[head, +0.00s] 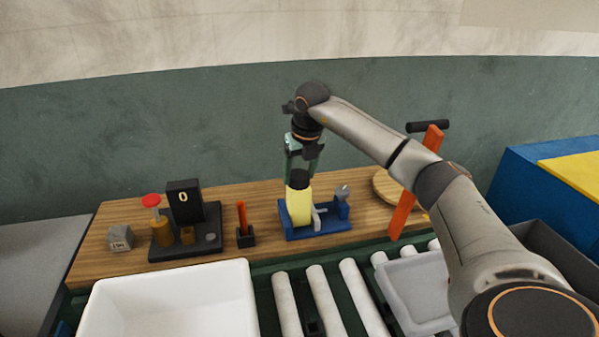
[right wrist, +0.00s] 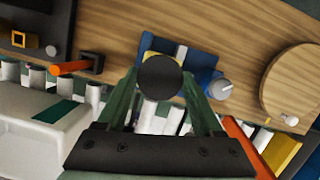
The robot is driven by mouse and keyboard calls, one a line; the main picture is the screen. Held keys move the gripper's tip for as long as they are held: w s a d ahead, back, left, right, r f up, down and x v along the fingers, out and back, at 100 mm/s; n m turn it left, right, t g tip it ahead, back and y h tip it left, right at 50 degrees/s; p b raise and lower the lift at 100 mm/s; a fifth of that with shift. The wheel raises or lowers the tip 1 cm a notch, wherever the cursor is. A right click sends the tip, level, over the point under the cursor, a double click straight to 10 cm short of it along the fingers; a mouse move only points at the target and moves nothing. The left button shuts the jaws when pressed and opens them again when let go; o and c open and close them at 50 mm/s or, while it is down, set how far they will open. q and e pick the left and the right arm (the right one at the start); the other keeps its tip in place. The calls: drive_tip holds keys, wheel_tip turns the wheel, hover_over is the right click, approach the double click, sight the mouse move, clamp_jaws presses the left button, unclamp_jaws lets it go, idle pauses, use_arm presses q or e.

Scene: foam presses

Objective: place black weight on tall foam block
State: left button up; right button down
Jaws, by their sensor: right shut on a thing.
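My right gripper (head: 301,166) points down over the blue press (head: 318,232) and is shut on the black weight (head: 299,180). The weight is upright, right at the top of the tall yellow foam block (head: 299,208). I cannot tell whether it rests on the foam or hangs just above it. In the right wrist view the weight (right wrist: 160,77) shows as a dark disc between the green fingers. It hides most of the foam block, whose yellow edge (right wrist: 148,56) shows behind it. My left gripper is not in view.
On the wooden bench (head: 120,208) stand a black device reading 0 (head: 184,200), a grey block (head: 120,238), an orange stick (head: 242,217) in a holder and an orange lever (head: 402,215). A white bin (head: 170,305) and rollers (head: 322,300) lie in front.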

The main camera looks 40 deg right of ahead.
drive_tip(key=shift+f, duration=0.1)
drive_tip(key=shift+c, duration=0.2)
unclamp_jaws()
drive_tip(key=v, duration=1.2)
drive_tip(key=shift+s, duration=0.1)
